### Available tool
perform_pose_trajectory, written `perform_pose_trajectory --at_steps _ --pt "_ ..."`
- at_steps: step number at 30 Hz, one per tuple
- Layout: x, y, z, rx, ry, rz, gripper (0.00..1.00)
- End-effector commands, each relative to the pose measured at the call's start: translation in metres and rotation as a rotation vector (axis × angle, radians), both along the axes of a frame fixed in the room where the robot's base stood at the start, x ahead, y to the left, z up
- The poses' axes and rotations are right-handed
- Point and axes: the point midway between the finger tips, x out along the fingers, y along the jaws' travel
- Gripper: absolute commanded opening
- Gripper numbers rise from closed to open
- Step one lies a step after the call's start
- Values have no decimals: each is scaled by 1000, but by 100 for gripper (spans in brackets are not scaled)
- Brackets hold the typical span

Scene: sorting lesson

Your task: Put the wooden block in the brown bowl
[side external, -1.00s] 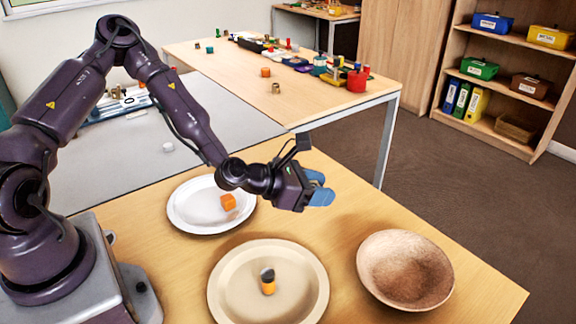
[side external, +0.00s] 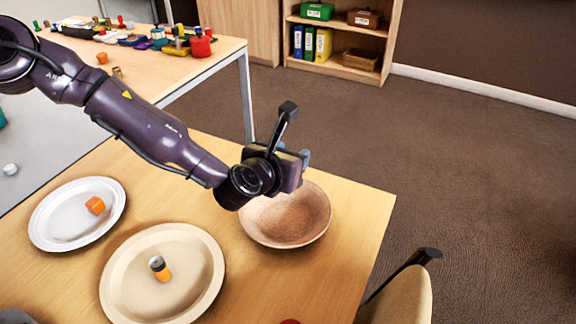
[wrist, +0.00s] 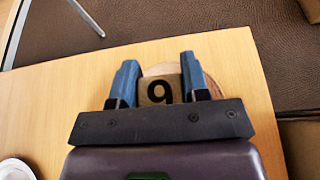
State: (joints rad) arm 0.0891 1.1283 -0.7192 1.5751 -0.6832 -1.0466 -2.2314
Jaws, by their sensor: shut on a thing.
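The wooden block (wrist: 159,91), marked with a black 9, sits between the two blue fingers of my gripper (wrist: 159,75) in the wrist view. My gripper is shut on it. In the side view my gripper (side external: 304,160) is over the far rim of the brown bowl (side external: 290,225), and the block is hidden there. The bowl rests near the table's right edge, its visible inside empty, partly covered by my gripper. In the wrist view part of the bowl (wrist: 161,69) shows just behind the block.
A beige plate (side external: 120,285) holds an orange and grey cylinder (side external: 160,268). A white plate (side external: 62,232) holds an orange cube (side external: 95,205). A chair (side external: 405,295) stands at the table's right side. A second table (side external: 215,55) with many small objects is behind.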

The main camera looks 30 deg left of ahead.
Motion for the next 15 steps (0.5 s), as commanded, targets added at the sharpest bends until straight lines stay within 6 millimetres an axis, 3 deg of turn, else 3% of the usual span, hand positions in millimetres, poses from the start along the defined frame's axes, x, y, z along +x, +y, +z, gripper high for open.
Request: perform_pose_trajectory --at_steps 15 --pt "-1 1 -56 1 4 4 19"
